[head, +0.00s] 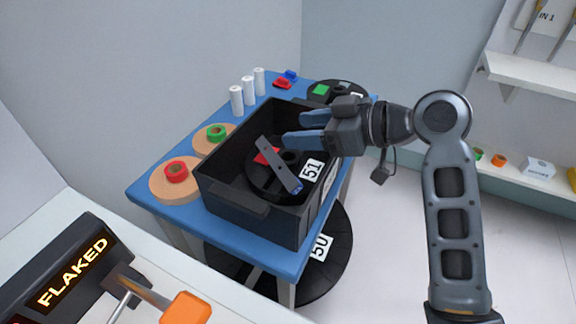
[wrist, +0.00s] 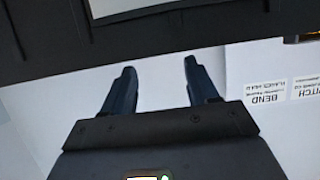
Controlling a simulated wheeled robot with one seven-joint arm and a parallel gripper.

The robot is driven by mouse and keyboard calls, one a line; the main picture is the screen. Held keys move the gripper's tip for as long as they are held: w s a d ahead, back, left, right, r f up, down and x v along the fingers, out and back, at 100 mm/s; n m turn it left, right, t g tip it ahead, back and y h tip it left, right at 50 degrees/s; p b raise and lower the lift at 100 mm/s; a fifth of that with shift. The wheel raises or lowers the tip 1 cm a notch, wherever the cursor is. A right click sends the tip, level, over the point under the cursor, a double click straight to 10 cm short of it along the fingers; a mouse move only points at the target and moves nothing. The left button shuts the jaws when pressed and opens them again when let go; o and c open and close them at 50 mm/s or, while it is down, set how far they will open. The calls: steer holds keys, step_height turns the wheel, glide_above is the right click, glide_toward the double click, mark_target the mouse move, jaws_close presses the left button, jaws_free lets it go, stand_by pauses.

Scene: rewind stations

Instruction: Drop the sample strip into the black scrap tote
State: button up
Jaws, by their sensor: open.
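The black scrap tote (head: 222,195) stands on a blue table, open at the top. A grey sample strip (head: 277,163) with a blue mark at its lower end shows slanted within the tote's opening, across a black reel marked 51 (head: 262,186). I cannot tell whether it rests on the reel or is above it. My gripper (head: 293,126) is open and empty above the tote's far right side, apart from the strip. In the wrist view its fingers (wrist: 160,66) are spread with nothing between them. A dark edge crosses the top there.
The blue table (head: 150,206) also holds a red roll (head: 176,171) and a green roll (head: 216,132) on tan discs, and white cylinders (head: 248,91). A reel marked 50 (head: 335,255) is below. An orange-headed tool (head: 186,307) and a FLAKED sign (head: 73,270) are in front.

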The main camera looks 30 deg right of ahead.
steer(key=v, duration=0.7)
steer(key=shift+s+d, duration=0.2)
steer(key=shift+s, duration=0.15)
